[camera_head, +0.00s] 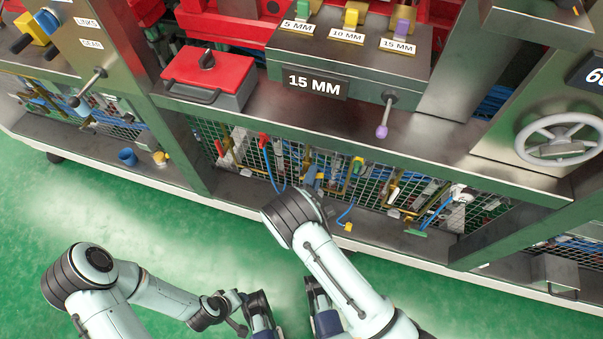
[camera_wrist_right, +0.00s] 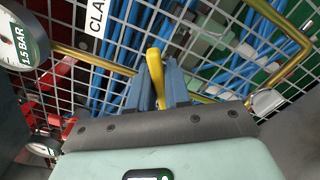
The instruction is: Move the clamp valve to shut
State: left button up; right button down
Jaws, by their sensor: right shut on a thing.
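A yellow lever (camera_wrist_right: 155,75), by its place the clamp valve handle, stands upright in front of the wire mesh in the right wrist view. A white label (camera_wrist_right: 97,20) beside it is cut off and reads "CLA". My right gripper (camera_wrist_right: 160,95) is shut on the lever, with one blue finger on each side. In the head view, my right gripper (camera_head: 318,180) is at the mesh below the bench, partly hidden behind my own arm.
A pressure gauge (camera_wrist_right: 22,38) reading 1.5 BAR is close at the left in the wrist view. A brass pipe (camera_wrist_right: 285,70) and blue hoses run around the lever. The bench edge (camera_head: 345,131) overhangs the mesh. The green floor in front is clear.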

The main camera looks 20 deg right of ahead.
jog(key=shift+s+d+f+m+b, duration=0.15)
jog(key=shift+f+m, duration=0.15)
jog(key=shift+m, duration=0.25)
jog(key=shift+s+f+m+b, duration=0.15)
jog(key=shift+f+m, duration=0.15)
jog(key=shift+m, duration=0.25)
jog(key=shift+w+f+m, duration=0.1)
jog(key=shift+m, duration=0.5)
jog(key=m, duration=0.1)
jog(key=f+m+b, duration=0.1)
jog(key=m, duration=0.1)
jog(key=shift+d, duration=0.1)
jog(key=c, duration=1)
grip_release()
